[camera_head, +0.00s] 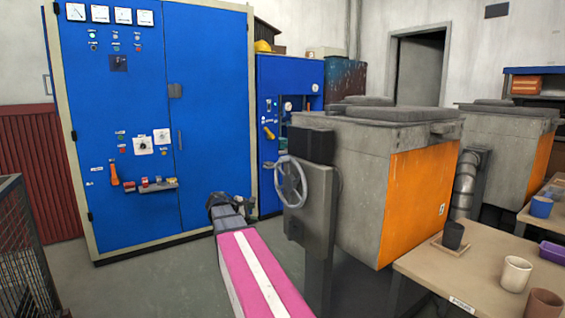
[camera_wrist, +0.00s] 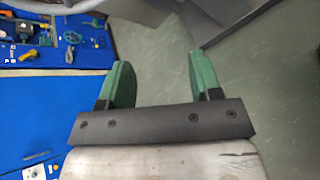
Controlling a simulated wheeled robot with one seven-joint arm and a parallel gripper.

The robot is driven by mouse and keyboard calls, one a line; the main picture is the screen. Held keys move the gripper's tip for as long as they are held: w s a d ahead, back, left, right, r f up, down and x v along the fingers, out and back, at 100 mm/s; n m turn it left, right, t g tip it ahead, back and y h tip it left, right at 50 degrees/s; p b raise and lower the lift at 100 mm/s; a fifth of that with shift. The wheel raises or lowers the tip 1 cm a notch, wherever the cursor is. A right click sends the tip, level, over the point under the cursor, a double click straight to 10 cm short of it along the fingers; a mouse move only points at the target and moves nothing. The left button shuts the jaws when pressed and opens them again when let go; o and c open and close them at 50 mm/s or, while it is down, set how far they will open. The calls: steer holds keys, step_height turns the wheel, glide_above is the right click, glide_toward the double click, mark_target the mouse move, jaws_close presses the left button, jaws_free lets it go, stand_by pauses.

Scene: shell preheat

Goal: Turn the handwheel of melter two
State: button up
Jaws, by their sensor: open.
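A grey spoked handwheel (camera_head: 291,181) sits on the side of a grey metal box (camera_head: 318,205) at the near corner of the closest melter (camera_head: 350,165). That melter has an orange front panel; its small label is too small to read, so I cannot tell its number. My gripper (camera_head: 226,205) is left of the handwheel and slightly lower, apart from it in the picture. In the wrist view my gripper (camera_wrist: 160,70) has two green fingers spread apart, with only floor showing between them.
A second melter (camera_head: 508,150) stands behind at the right. A blue control cabinet (camera_head: 215,110) stands at the left, with a smaller blue panel (camera_head: 290,90) beyond. A table (camera_head: 440,268) with cups is at the right front. A wire cage (camera_head: 25,250) is at the left edge.

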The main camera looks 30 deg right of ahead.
mark_target(280, 160)
steer(key=w+d+r+n+g+h, duration=0.1)
steer(key=w+d+r+n+h, duration=0.2)
steer(key=r, duration=0.7)
steer(key=w+d+r+n+h, duration=0.1)
steer(key=d+r+h, duration=0.25)
steer(key=r, duration=0.55)
steer(key=d, duration=0.7)
steer(key=w+d, duration=0.1)
steer(key=d, duration=0.3)
steer(key=shift+d+r, duration=0.1)
steer(key=shift+d, duration=0.05)
jaws_close()
